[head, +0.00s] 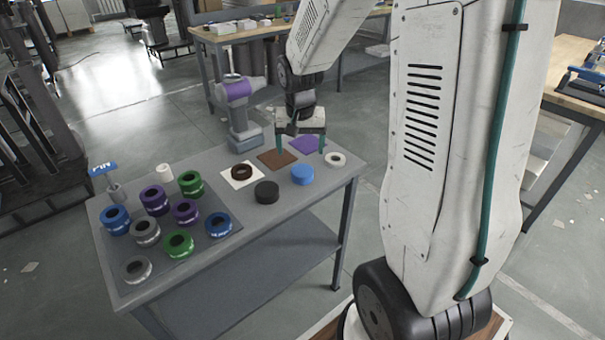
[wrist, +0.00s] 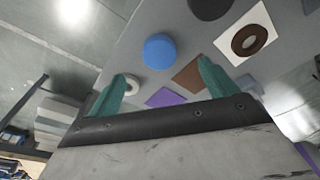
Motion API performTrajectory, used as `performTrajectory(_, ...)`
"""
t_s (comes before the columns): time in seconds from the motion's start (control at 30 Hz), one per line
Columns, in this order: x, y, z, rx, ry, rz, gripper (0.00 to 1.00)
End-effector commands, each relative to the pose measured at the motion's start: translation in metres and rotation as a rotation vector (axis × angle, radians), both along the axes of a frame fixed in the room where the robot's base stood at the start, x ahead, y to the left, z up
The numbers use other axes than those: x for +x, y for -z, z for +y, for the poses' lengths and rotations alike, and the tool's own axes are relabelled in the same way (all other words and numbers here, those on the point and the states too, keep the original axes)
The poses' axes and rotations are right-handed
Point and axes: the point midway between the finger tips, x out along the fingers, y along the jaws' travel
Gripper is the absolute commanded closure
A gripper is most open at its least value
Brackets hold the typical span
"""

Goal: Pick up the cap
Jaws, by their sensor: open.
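Round cap-like pieces lie on the grey table: a solid blue disc (head: 302,173), a solid black disc (head: 266,191), a brown ring (head: 233,173) on a white square, and a white ring (head: 335,159). I cannot tell which one is the cap. My gripper (head: 301,151) is open and empty, above the table's far right part, with its teal fingers pointing down. In the wrist view, the blue disc (wrist: 160,51) shows beyond and between the fingertips (wrist: 162,74). The white ring (wrist: 133,86) is partly hidden by the left finger. The black disc (wrist: 209,6) is cut off at the top.
A brown square (head: 270,160) and a purple square (head: 305,145) lie flat near the gripper. A grey mat (head: 222,231) holds several coloured rings at the left. A grey and purple device (head: 238,105) stands at the table's back edge. Free surface lies between the pieces.

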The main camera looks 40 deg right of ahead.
Motion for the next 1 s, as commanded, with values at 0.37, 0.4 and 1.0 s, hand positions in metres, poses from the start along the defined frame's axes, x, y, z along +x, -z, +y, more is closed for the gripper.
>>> performTrajectory(0.37,0.014,0.045,-0.018,0.003,0.047,-0.001,0.15)
performTrajectory(0.4,0.015,0.05,-0.019,0.003,0.047,0.0,0.15)
performTrajectory(1.0,0.023,0.097,-0.023,0.002,0.045,-0.004,0.15)
